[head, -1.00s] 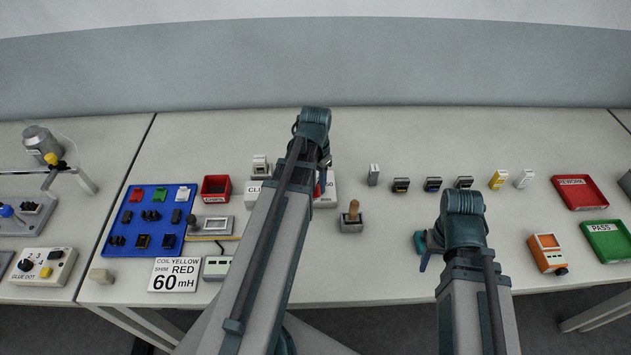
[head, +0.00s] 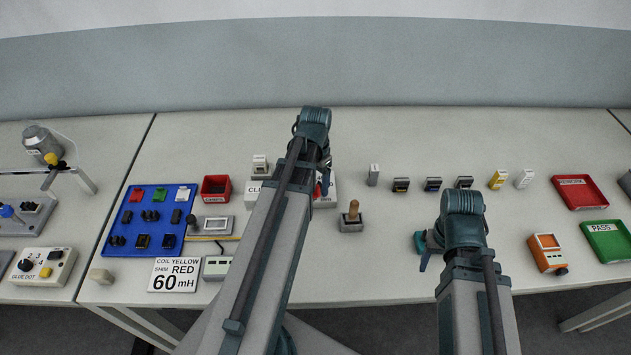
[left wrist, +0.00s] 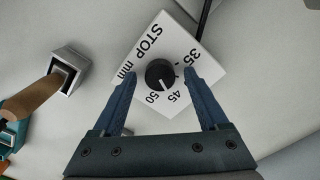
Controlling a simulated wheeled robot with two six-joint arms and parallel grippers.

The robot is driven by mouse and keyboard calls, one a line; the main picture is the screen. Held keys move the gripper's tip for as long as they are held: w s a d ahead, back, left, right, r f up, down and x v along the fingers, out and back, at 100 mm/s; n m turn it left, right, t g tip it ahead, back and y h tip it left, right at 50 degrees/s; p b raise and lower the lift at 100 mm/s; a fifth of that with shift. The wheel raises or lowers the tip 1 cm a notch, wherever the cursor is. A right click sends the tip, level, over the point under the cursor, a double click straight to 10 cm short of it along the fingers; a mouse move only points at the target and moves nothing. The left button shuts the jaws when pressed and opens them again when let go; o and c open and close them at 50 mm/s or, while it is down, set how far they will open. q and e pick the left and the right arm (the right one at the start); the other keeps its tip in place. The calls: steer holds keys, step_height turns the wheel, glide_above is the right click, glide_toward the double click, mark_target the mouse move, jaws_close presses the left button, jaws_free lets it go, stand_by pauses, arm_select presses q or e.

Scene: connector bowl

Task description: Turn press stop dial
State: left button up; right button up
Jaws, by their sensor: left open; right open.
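The press stop dial is a black round knob (left wrist: 159,73) on a white plate (left wrist: 152,38) marked "STOP mm" with 35, 45 and 50, seen in the left wrist view. A white line on the knob points toward the lower right, between 45 and 50. My left gripper (left wrist: 160,82) is open, with one blue finger on each side of the knob and a gap on both sides. In the head view my left arm covers most of the dial box (head: 327,192). My right gripper (head: 424,247) is at the right, mostly hidden behind its own arm, over bare table.
A wooden-handled tool stands in a grey holder (head: 351,221) right of the dial box; the holder also shows in the left wrist view (left wrist: 72,60). A blue board (head: 120,243), a red tray (head: 578,192), a green tray (head: 607,239) and an orange meter (head: 546,252) lie around.

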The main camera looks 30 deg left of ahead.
arm_select(q)
steer(key=shift+r, duration=0.15)
arm_select(e)
steer(key=shift+r, duration=0.15)
arm_select(q)
step_height(320, 180, up, 14)
steer(key=p, duration=1.4)
steer(key=shift+f, duration=0.2)
arm_select(e)
step_height(320, 180, up, 14)
steer(key=shift+f, duration=0.2)
arm_select(q)
steer(key=shift+f, duration=0.1)
steer(key=s+d+f+b, duration=0.1)
steer(key=s+d+b, duration=0.1)
steer(key=d, duration=0.6)
steer(key=s+d+f+b, duration=0.1)
steer(key=s+d+f, duration=0.1)
steer(key=d, duration=0.7)
steer(key=s+d+f+m+y+b, duration=0.1)
steer(key=s+d, duration=0.3)
steer(key=d, duration=0.4)
steer(key=shift+d+f+b, duration=0.2)
steer(key=shift+f+b, duration=0.4)
steer(key=shift+b, duration=0.2)
arm_select(e)
step_height(320, 180, down, 6)
steer(key=shift+r, duration=0.25)
arm_select(q)
steer(key=shift+s, duration=0.1)
